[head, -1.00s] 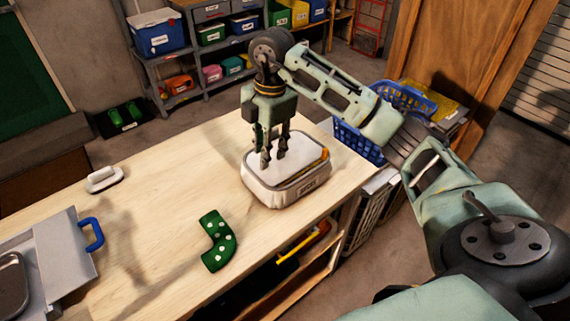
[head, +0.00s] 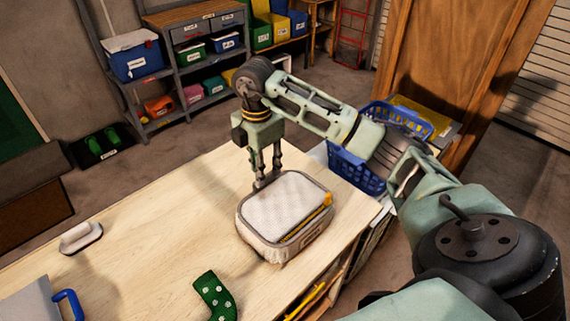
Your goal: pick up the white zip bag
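The white zip bag (head: 284,203) sits upright on the wooden table. It has a pale textured top, a grey rim, a yellow strip along its right front edge and a label on its front side. My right gripper (head: 267,180) points down at the bag's far edge. Its two fingers show a gap between them, with nothing seen in it. The fingertips are partly hidden at the rim, and I cannot tell whether they touch the bag. My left gripper is not in view.
On the table (head: 150,225) lie a white handled block (head: 82,238), a green spotted curved piece (head: 213,296) and a grey case with a blue handle (head: 68,303). A blue basket (head: 362,172) stands beyond the table's right end. Shelves with bins stand behind.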

